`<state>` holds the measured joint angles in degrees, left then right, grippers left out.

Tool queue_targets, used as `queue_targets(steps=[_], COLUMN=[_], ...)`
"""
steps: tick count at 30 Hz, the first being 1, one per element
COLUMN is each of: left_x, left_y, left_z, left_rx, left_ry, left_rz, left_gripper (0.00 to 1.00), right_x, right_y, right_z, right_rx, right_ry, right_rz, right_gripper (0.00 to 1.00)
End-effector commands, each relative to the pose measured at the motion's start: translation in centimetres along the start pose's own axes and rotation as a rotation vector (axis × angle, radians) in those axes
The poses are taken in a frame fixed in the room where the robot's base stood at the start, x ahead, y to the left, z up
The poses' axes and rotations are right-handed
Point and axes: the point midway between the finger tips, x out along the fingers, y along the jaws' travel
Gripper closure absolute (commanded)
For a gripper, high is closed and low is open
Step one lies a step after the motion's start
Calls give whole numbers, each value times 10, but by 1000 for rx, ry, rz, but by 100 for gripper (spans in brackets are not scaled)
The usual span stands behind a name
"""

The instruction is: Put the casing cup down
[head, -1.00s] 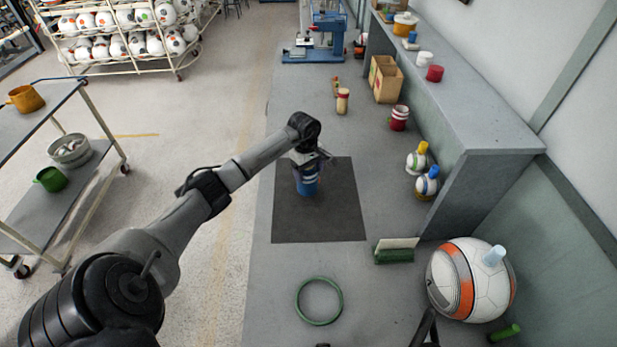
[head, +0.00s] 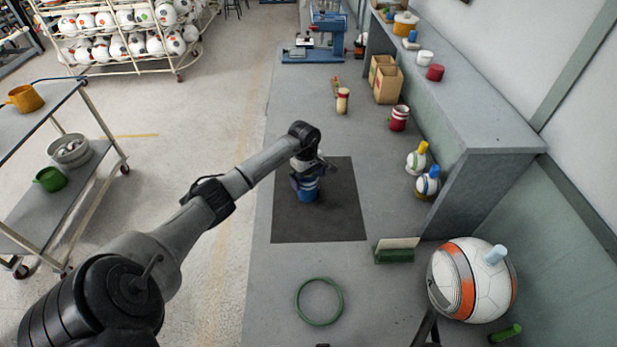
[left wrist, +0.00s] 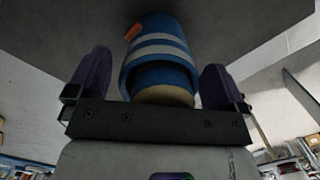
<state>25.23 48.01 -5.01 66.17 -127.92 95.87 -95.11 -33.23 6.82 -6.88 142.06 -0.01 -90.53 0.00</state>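The casing cup (head: 308,195) is blue with white bands and stands on the dark mat (head: 338,222), under my left gripper (head: 307,177). In the left wrist view the cup (left wrist: 163,55) lies between the two purple fingers of my left gripper (left wrist: 157,85). A gap shows between the left finger and the cup, and the right finger is close to it. The fingers look spread around the cup, not pressed on it. A tan round surface shows at the cup's near end. The gripper hides the cup's top in the head view. My right gripper is not seen.
A green ring (head: 319,301) lies in front of the mat. A green holder (head: 395,251) and a large ball (head: 470,279) are at the front right. Small balls (head: 427,182) stand by the raised shelf (head: 478,117). The mat around the cup is clear.

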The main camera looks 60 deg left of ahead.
Motion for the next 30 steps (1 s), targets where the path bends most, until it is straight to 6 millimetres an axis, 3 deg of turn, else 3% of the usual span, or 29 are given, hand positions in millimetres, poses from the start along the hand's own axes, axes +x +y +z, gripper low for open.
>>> queue_targets(steps=[11,24,30], left_x=[-11,-90,-113], left_y=[0,0,0], left_z=[0,0,0], left_rx=[0,1,-1], left_ry=[1,2,1], left_rz=[2,3,2], left_gripper=[2,2,2], right_x=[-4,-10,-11], right_y=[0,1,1], right_z=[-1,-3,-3], right_rx=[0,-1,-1], right_ry=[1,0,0], right_rz=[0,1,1], right_gripper=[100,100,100])
